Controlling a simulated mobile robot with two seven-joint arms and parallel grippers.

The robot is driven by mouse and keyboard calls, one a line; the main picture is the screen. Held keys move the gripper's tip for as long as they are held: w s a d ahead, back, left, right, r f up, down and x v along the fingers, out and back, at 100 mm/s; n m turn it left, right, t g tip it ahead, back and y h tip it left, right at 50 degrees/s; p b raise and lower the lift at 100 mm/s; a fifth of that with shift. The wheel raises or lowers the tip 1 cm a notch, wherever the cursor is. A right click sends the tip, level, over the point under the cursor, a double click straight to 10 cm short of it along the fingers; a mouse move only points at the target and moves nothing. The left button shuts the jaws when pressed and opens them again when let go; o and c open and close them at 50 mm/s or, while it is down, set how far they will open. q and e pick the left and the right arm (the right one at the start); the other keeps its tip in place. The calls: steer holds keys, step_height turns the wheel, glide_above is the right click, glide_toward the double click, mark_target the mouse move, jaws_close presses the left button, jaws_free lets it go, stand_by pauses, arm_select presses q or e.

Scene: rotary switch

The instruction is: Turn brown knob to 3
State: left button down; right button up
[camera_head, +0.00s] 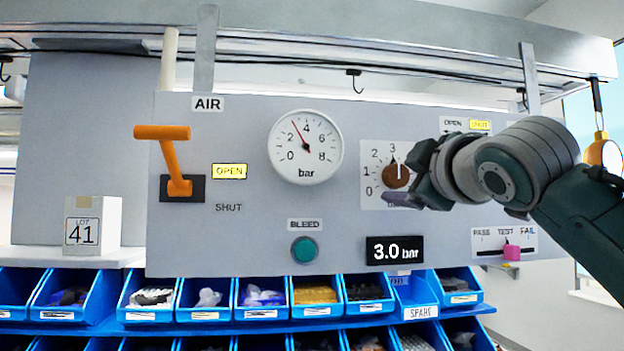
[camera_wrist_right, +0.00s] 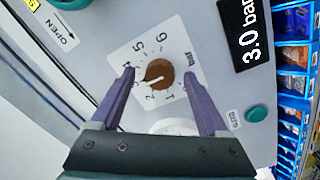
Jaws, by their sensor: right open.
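The brown knob (camera_head: 396,175) sits on a white dial plate (camera_head: 371,163) on the grey panel. Its white pointer points up at about the 3 in the head view. In the right wrist view the knob (camera_wrist_right: 159,73) lies between the fingertips of my right gripper (camera_wrist_right: 158,75), which is open with space on both sides. In the head view my right gripper (camera_head: 412,180) is at the knob and covers the dial's right side. The display (camera_head: 395,250) reads 3.0 bar. My left gripper is not in view.
A round gauge (camera_head: 306,147) reads about 3 bar. An orange lever (camera_head: 172,160) is at the left, a green bleed button (camera_head: 304,249) below, and a pink slider (camera_head: 512,252) at lower right. Blue bins (camera_head: 262,298) stand below the panel.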

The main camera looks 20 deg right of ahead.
steer(key=b+v, duration=0.4)
steer(key=v, duration=0.5)
steer(key=shift+s, duration=0.2)
steer(key=shift+a, duration=0.1)
step_height(320, 180, down, 11)
steer(key=s+a+m+g+y+p, duration=0.1)
steer(key=a+g+y+p, duration=0.1)
steer(key=a+g+p, duration=0.15)
steer(key=s+a+f+m+g+y+p, duration=0.1)
steer(key=s+a+f+g+p, duration=0.1)
steer(key=s+f, duration=0.4)
steer(key=s+a+f+m+g+y+p, duration=0.1)
steer(key=s+a+f+m+g+p, duration=0.1)
steer(key=s+f+g, duration=0.3)
steer(key=s+a+f+m+g+y+p, duration=0.1)
steer(key=s+a+f+m+g+p, duration=0.1)
steer(key=s+f, duration=0.4)
steer(key=s+a+g+p, duration=0.1)
steer(key=s+g, duration=0.1)
steer(key=s, duration=0.3)
steer(key=shift+s+a+f+p, duration=0.3)
steer(key=shift+a+f, duration=0.1)
